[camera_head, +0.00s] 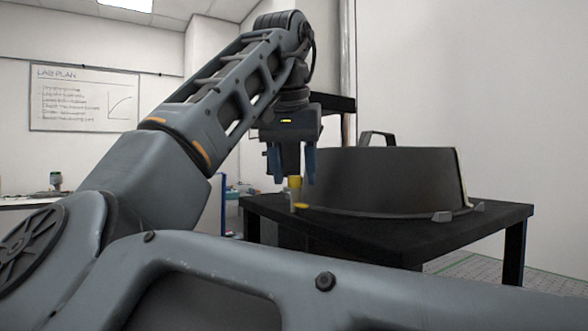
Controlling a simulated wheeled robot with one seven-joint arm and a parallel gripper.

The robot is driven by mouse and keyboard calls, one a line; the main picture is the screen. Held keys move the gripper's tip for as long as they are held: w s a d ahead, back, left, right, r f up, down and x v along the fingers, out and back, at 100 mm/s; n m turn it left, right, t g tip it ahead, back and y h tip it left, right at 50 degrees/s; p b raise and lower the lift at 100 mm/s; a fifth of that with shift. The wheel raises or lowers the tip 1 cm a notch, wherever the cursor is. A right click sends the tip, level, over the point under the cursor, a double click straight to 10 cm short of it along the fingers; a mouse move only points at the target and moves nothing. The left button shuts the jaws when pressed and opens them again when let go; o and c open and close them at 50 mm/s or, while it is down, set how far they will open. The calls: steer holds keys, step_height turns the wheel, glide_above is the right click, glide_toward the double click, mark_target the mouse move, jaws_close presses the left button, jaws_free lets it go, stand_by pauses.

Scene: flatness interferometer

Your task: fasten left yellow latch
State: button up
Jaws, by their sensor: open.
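The left yellow latch (295,183) stands upright at the left side of a large dark round housing (385,180) on a black table (430,240). A small yellow piece (302,206) shows low beside it, near the table top. My gripper (292,178) points down over the latch, with its two blue fingers apart. The latch top shows between the fingertips; I cannot tell whether they touch it. A grey clip (443,216) shows at the housing's front right base.
A dark handle (377,138) rises from the housing top. My own arm fills the left and the foreground, hiding part of the table. A whiteboard (84,98) hangs on the far wall. Bare table top lies in front of the housing.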

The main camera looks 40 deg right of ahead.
jaws_close()
stand_by(0.3)
